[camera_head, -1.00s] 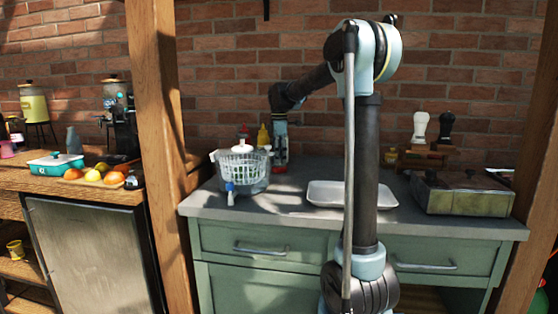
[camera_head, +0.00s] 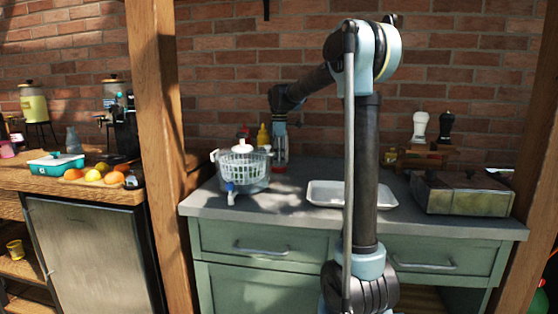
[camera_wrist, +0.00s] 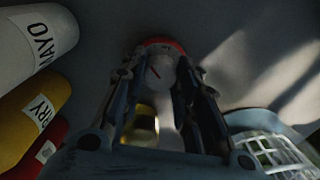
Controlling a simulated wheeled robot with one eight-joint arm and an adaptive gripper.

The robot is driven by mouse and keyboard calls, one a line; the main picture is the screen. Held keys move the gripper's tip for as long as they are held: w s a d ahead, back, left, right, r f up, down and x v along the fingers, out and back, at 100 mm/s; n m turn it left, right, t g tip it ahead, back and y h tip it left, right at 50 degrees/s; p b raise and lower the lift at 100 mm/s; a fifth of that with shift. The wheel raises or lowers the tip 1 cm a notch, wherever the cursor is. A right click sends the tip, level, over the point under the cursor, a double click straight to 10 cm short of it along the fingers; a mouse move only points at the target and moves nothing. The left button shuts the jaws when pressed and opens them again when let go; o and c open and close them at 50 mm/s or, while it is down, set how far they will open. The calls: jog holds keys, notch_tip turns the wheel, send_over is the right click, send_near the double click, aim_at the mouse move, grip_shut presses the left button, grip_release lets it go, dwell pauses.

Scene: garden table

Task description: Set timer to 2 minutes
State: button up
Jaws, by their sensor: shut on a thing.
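The timer (camera_wrist: 158,66) is a small round object with a white face, a red mark on it and a red rim. In the wrist view it sits at the top middle between my fingertips. My gripper, also in the wrist view (camera_wrist: 157,75), points down and is shut on the timer. The fingers hide its sides, and no numbers can be read on its face.
A salad spinner (camera_head: 243,169) stands close beside my gripper. Mayo (camera_wrist: 33,43), yellow (camera_wrist: 36,110) and red (camera_wrist: 40,150) bottles stand close on its other side. A white tray (camera_head: 325,190) lies to the right on the grey counter (camera_head: 290,207).

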jog(key=shift+w, duration=0.1)
jog(key=o, duration=1.1)
jog(key=shift+r, duration=0.1)
notch_tip(320, 180, up, 12)
jog(key=shift+f, duration=0.15)
